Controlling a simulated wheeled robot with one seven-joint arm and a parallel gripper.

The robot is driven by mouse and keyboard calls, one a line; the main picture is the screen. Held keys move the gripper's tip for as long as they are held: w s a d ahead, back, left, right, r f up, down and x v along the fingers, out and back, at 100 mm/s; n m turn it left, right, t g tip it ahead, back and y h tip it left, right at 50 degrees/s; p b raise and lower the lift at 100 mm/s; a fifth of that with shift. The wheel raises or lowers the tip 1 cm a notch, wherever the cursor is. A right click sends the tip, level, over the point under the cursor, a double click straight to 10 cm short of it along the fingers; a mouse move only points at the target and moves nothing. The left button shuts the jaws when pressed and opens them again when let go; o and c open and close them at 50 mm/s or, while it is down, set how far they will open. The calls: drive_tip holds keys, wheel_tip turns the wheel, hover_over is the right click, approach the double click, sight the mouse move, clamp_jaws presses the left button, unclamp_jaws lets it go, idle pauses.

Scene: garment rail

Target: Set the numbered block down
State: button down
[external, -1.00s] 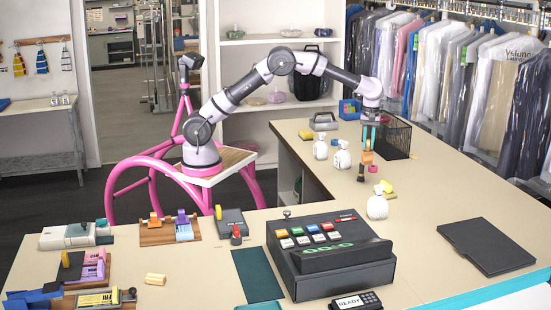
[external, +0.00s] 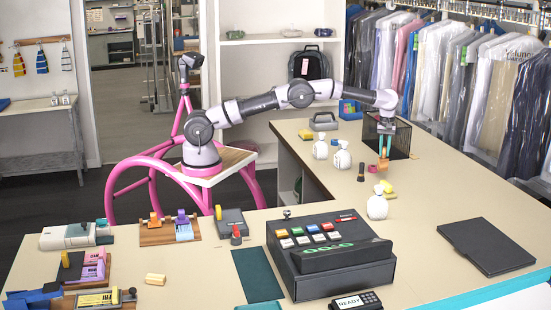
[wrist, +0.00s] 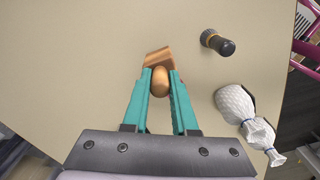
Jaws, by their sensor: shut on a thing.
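The block in my gripper is an orange-brown wooden piece with a rounded knob (wrist: 160,82) and a flat-sided block end (wrist: 157,55); no number can be read on it. It also shows as a small orange piece in the external view (external: 383,165). My gripper (external: 385,144) has teal fingers pointing down, shut on the knob, with the block end beyond the fingertips. It is over the counter (external: 440,180), just in front of the black mesh basket. I cannot tell whether the block touches the counter.
A dark cylinder (external: 361,172) stands left of the block; it shows in the wrist view (wrist: 217,42). A yellow piece (external: 388,188) lies close by. The black mesh basket (external: 398,140) is behind.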

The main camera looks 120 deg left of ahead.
sight(384, 158)
drive_tip(key=shift+f, duration=2)
drive_tip(key=shift+f, duration=0.1)
drive_tip(key=c, duration=0.7)
unclamp_jaws()
